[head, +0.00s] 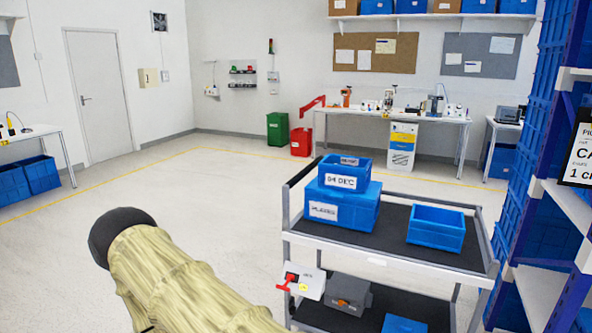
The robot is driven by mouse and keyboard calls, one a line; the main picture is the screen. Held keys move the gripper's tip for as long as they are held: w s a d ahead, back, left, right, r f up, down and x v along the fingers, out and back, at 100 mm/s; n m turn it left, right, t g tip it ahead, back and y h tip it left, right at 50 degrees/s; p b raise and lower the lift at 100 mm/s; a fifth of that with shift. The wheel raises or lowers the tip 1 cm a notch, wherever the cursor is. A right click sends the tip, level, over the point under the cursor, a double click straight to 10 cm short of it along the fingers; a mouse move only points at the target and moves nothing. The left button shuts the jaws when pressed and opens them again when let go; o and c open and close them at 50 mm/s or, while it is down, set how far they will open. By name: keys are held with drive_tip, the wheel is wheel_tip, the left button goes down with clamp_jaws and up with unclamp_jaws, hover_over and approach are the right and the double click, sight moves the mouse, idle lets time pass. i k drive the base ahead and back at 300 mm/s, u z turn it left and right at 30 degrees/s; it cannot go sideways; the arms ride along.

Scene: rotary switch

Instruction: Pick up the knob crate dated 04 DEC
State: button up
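A small blue crate (360,172) has a white label that reads 04 DEC. It sits on top of a larger blue crate (358,210), which also has a white label, too small to read surely. The larger crate stands on the dark top shelf of a grey cart (395,252). A part of my own arm, tan and ridged with a dark rounded end, shows at the lower left, apart from the cart. My gripper is not in view.
Another blue crate (436,229) stands on the cart's top shelf at right. A red-handled switch box (303,282) is at the cart's front left. A tall blue rack (545,170) stands close at right. Open floor (220,200) lies left of the cart.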

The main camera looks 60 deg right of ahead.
sight(338, 171)
drive_tip(key=z, duration=0.1)
drive_tip(key=i, duration=1.45)
drive_tip(key=z, duration=1.3)
drive_tip(key=i, duration=0.8)
drive_tip(key=z, duration=0.95)
